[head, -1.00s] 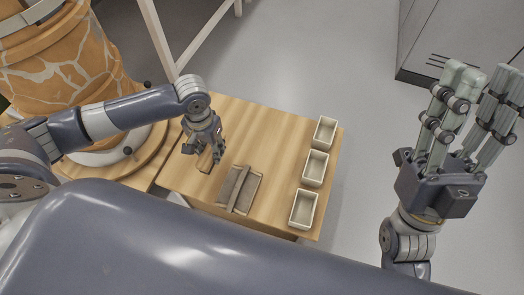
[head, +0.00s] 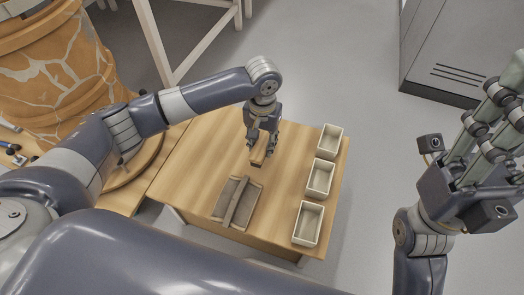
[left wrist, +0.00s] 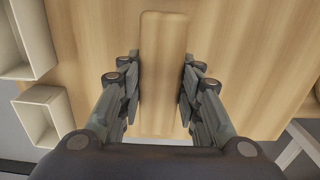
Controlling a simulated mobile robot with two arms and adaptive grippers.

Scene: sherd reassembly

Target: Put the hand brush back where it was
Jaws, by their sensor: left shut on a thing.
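The hand brush (head: 258,154) shows as a light wooden, narrow piece in my left gripper (head: 262,146), over the far middle part of the wooden table (head: 205,160). In the left wrist view the brush (left wrist: 163,70) is a long, round-ended wooden handle between the two sets of fingers. My left gripper is shut on it. I cannot tell whether the brush touches the table; its bristles are hardly seen. My right gripper (head: 506,88) is open and empty at the right, away from the table, partly cut off by the picture edge.
A grey-brown cradle with a raised middle ridge (head: 238,203) lies on the table nearer to me. Three cream bins (head: 308,223) line the right edge. A large cracked orange vessel (head: 55,75) stands at the left. The table around the brush is clear.

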